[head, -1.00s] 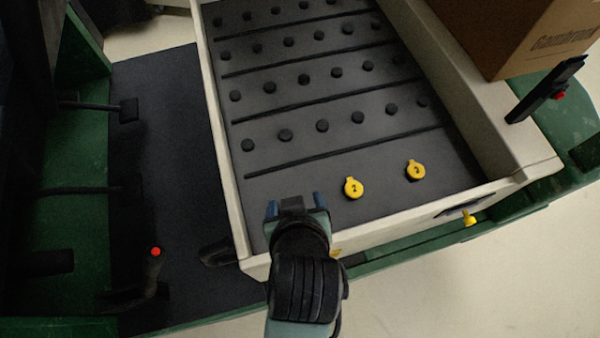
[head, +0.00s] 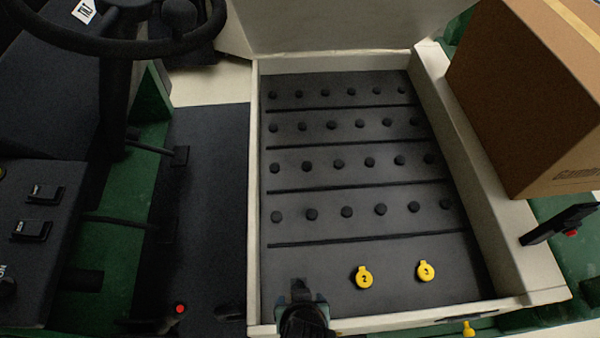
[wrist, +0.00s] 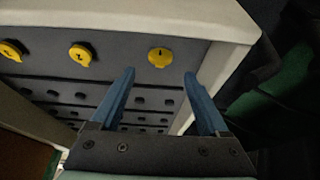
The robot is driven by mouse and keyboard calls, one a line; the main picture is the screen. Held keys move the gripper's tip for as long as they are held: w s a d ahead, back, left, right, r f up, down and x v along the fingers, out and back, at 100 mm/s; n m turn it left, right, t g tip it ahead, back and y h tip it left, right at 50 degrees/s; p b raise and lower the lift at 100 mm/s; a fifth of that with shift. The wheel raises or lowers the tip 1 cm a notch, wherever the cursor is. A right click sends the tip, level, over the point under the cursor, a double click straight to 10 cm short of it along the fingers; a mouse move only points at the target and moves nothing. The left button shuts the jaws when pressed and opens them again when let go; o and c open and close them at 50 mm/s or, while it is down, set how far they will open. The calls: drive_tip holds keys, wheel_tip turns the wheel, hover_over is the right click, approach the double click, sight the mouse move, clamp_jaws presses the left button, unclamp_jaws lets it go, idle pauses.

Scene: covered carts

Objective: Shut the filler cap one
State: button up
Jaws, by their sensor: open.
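Filler cap one (wrist: 160,57) is a yellow round cap in the dark panel in the wrist view, just beyond and between my fingertips. I cannot tell whether it is shut or touched. It is hidden behind my gripper in the head view. My gripper (wrist: 159,74) is open, with blue fingers spread and nothing between them. In the head view my gripper (head: 301,292) is at the front left corner of the dark tray. Yellow cap two (head: 364,277) and cap three (head: 426,271) lie to its right. They also show at left in the wrist view: cap two (wrist: 79,55) and cap three (wrist: 10,51).
The dark tray has several rows of black knobs and a pale rim (head: 254,200). A cardboard box (head: 540,110) stands on the right. A black lever (head: 560,224) with a red button is below it. A steering wheel (head: 110,45) and pedals are at left.

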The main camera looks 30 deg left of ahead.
drive_tip(key=shift+x, duration=2.7)
clamp_jaws()
